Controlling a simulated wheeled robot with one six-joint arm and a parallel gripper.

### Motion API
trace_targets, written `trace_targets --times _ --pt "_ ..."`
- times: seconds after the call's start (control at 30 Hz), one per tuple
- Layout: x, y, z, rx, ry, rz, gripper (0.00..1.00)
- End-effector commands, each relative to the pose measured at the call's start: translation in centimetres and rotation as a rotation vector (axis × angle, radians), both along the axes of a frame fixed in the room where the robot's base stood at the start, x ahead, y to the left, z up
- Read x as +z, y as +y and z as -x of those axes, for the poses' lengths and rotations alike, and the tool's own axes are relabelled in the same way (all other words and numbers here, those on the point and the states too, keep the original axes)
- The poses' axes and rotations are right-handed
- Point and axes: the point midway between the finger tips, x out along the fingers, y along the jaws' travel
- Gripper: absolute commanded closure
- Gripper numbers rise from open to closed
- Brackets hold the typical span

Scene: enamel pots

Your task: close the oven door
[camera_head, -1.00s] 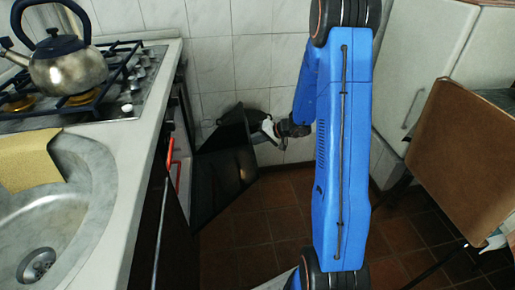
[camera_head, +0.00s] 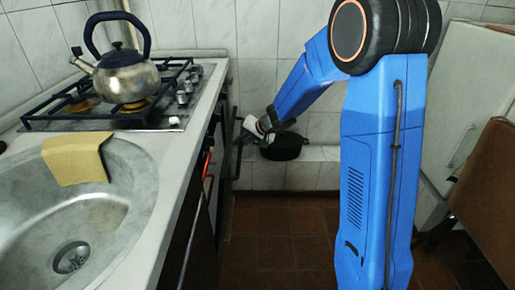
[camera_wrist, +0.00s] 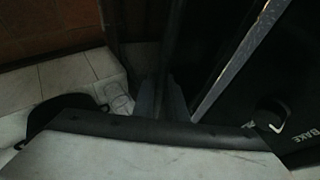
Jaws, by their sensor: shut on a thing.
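The oven door (camera_head: 226,160) is dark and stands in the front of the counter, below the stove. It is turned far in toward the oven, seen almost edge-on, and a narrow gap with a red edge (camera_head: 207,163) and a pale strip shows beside it. My gripper (camera_head: 243,131) is at the door's upper outer part, shut on it. In the wrist view my gripper's fingers (camera_wrist: 163,100) are dark and close around a dark bar-like part. The exact grip is hard to see in the shadow. A panel marked BAKE (camera_wrist: 301,136) shows at the right there.
A kettle (camera_head: 127,75) stands on the gas stove (camera_head: 110,118). A yellow cloth (camera_head: 75,160) hangs over the sink (camera_head: 30,220). A dark pot (camera_head: 286,147) sits on the tiled ledge behind my gripper. A brown chair (camera_head: 490,195) stands at right. The tiled floor (camera_head: 275,240) is clear.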

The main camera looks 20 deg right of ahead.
Motion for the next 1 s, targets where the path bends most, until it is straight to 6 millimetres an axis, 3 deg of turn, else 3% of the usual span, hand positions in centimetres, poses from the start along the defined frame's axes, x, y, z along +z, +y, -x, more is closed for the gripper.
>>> trace_targets --times 0.03,0.2,0.4,0.97,1.0 --pt "0.4 1.3 -0.3 0.006 -0.002 0.000 1.00" --pt "0.9 4.1 -1.2 0.004 -0.001 0.000 1.00" --pt "1.1 6.1 -1.7 0.001 0.000 0.000 1.00" --pt "1.4 7.2 -2.1 0.004 -0.001 -0.005 1.00" --pt "1.4 7.2 -2.1 0.004 -0.001 -0.005 0.80"
